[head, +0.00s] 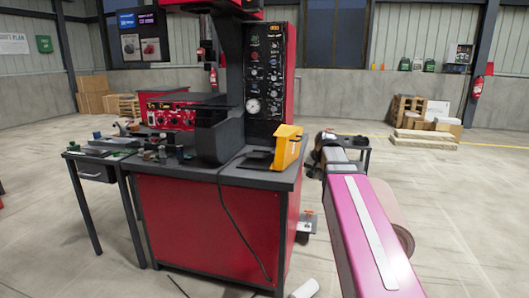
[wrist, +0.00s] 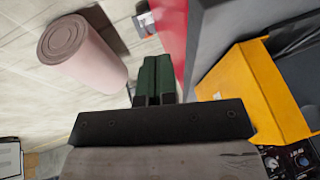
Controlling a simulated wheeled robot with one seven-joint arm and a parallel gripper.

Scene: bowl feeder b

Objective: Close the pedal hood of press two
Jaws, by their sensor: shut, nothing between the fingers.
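The yellow pedal hood (head: 288,146) stands raised at the right end of the red press's dark bench top (head: 228,176). The black pedal base (head: 257,160) shows uncovered to its left. The hood also fills the right of the wrist view (wrist: 252,85), close beside my gripper. My gripper's dark green fingers (wrist: 152,65) are together and empty, pointing away from the camera. They look apart from the hood, to its left in the wrist view. In the head view my gripper lies to the right of the hood, mostly hidden by my arm.
The red press (head: 200,110) with its control panel (head: 267,75) rises behind the hood. A black cable runs down the bench front. A side table (head: 95,165) with small parts stands at left. In the wrist view a pink roll (wrist: 85,60) is at upper left.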

